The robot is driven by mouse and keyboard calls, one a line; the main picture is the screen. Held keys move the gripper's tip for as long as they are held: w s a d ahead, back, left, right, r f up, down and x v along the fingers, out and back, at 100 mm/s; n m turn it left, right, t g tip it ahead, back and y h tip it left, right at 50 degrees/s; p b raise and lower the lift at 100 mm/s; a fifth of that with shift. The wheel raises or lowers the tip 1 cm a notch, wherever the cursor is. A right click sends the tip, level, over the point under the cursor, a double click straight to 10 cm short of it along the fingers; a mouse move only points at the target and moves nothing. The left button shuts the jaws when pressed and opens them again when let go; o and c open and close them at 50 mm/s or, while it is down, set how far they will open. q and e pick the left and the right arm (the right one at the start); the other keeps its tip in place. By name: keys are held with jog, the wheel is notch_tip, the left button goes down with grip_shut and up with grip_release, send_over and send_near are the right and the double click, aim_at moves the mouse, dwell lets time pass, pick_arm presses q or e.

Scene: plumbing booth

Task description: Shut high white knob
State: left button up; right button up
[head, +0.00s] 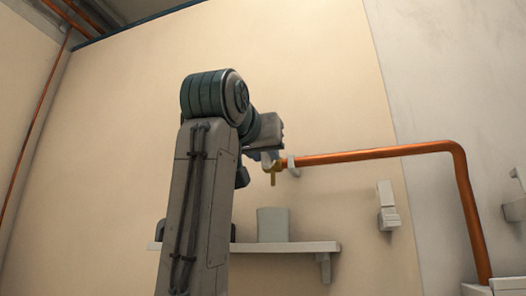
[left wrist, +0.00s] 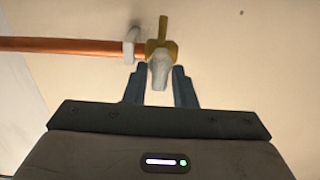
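The white knob (left wrist: 160,72) sits on a brass valve (left wrist: 161,48) at the end of a copper pipe (left wrist: 70,45). In the left wrist view it hangs between the two fingertips of my left gripper (left wrist: 160,75), with a gap on each side. The gripper is open around the knob's end and not closed on it. In the head view the brass valve (head: 274,171) shows just beyond my left gripper (head: 264,157), and the knob is mostly hidden by it. My right gripper is in neither view.
The copper pipe (head: 380,152) runs right along the wall, then bends down. A pale clamp (head: 291,164) holds it near the valve. Below is a shelf (head: 300,247) with a pale canister (head: 272,225). A white wall fixture (head: 387,206) is at the right.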

pick_arm(q)
jog(key=shift+m, duration=0.4)
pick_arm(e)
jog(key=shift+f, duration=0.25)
pick_arm(q)
jog(key=shift+f+m+b, duration=0.1)
jog(key=shift+m+b, duration=0.5)
jog(key=shift+b, duration=0.05)
jog(key=m+b, duration=0.2)
jog(key=m, duration=0.3)
jog(key=shift+d, duration=0.1)
jog(key=m+b, duration=0.3)
jog(key=m, duration=0.4)
jog(key=shift+f, duration=0.1)
jog(key=shift+d+m+b, duration=0.1)
jog(key=shift+m+b, duration=0.3)
jog(key=shift+m, duration=1.6)
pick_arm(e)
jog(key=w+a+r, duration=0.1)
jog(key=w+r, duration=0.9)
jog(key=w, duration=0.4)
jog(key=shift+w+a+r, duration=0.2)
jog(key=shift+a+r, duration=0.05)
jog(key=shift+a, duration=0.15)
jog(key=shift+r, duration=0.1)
pick_arm(q)
jog(key=o, duration=0.8)
jog(key=shift+s, duration=0.1)
